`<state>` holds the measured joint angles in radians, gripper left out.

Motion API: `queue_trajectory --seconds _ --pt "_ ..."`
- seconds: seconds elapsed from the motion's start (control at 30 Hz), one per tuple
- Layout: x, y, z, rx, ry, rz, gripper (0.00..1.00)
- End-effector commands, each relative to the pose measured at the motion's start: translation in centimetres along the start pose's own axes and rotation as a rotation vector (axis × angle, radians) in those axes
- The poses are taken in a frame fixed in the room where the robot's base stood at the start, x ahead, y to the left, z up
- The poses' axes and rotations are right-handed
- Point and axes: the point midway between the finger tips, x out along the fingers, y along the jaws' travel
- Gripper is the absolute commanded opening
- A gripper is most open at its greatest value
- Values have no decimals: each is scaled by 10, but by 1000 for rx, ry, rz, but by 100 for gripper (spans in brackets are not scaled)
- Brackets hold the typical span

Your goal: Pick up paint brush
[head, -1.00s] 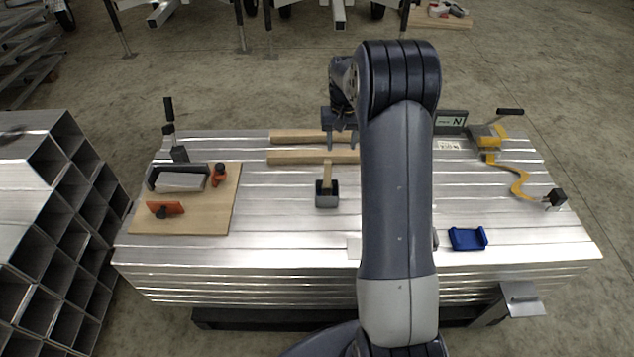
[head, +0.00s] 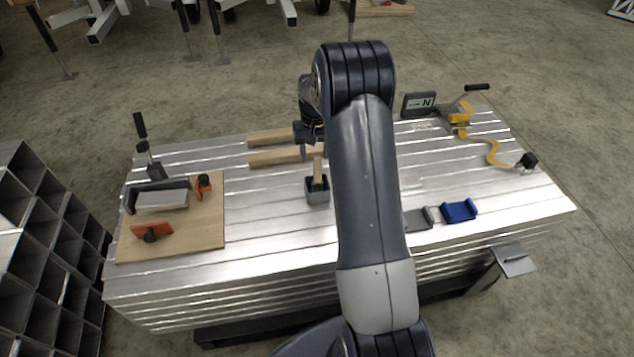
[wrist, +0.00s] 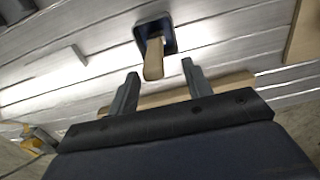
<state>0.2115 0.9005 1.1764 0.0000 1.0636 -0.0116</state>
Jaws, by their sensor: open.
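The paint brush (head: 318,173) stands in a small dark square cup (head: 317,197) on the metal-topped stack, its light wooden handle pointing up; the bristles are hidden in the cup. In the wrist view the handle (wrist: 153,62) leans out of the cup (wrist: 143,27) toward my gripper. My gripper (wrist: 159,70) is open and empty, with the handle's end showing between the fingertips, a finger to each side. I cannot tell the remaining depth between them. In the head view my gripper (head: 311,148) is just behind the brush, partly covered by my arm.
Two wooden bars (head: 280,157) lie behind the brush. A wooden board (head: 210,235) with clamps is at left. A blue bracket (head: 459,211) and grey bracket (head: 418,219) lie at front right. A yellow tool (head: 459,117) with a curled cable is at back right.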

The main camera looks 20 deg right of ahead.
Motion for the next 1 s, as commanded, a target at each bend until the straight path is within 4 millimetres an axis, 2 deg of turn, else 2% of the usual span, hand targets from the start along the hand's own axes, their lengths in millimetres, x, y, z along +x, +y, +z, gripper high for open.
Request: queue_trajectory --seconds 0.3,0.57,1.0 --pt "44 6 6 1 -5 0 47" --pt "49 6 5 0 0 0 47" --pt "49 6 5 0 -1 0 13"
